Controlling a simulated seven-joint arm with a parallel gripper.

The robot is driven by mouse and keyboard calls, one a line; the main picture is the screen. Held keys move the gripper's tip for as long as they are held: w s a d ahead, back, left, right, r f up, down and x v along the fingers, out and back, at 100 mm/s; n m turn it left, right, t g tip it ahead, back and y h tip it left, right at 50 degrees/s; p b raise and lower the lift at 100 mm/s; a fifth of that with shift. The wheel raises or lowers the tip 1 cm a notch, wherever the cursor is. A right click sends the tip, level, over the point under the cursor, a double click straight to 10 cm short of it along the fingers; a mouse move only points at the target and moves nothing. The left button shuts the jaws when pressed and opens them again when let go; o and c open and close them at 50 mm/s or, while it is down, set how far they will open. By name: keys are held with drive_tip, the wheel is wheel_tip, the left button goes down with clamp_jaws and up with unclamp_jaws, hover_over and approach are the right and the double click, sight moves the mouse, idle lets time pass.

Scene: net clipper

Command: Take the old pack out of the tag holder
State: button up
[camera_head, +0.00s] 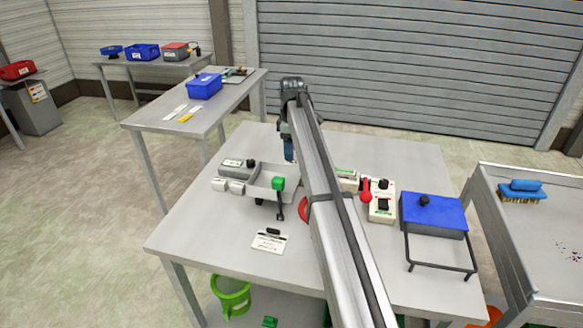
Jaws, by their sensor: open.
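My gripper (289,152) points down over the back middle of the table, behind a grey tray-like fixture (262,188). It is small here and partly hidden by my arm; I see nothing held in it. The fixture has a green knob (278,183) with a dark lever below it. A grey box (236,167) with dark parts on top stands at its left, and small white blocks (228,186) sit in front of that box. I cannot tell which part is the tag holder or which piece is the old pack.
My arm crosses the table (205,235) and hides its middle. Right of it are a control box (381,205) with a red-knobbed lever and a blue-topped box (433,212) with a wire frame. A white card (270,242) lies in front. The table's front left is clear.

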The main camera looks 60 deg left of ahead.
drive_tip(key=shift+f, duration=2.7)
drive_tip(key=c, duration=1.1)
drive_tip(key=shift+r, duration=0.1)
drive_tip(key=shift+c, duration=0.2)
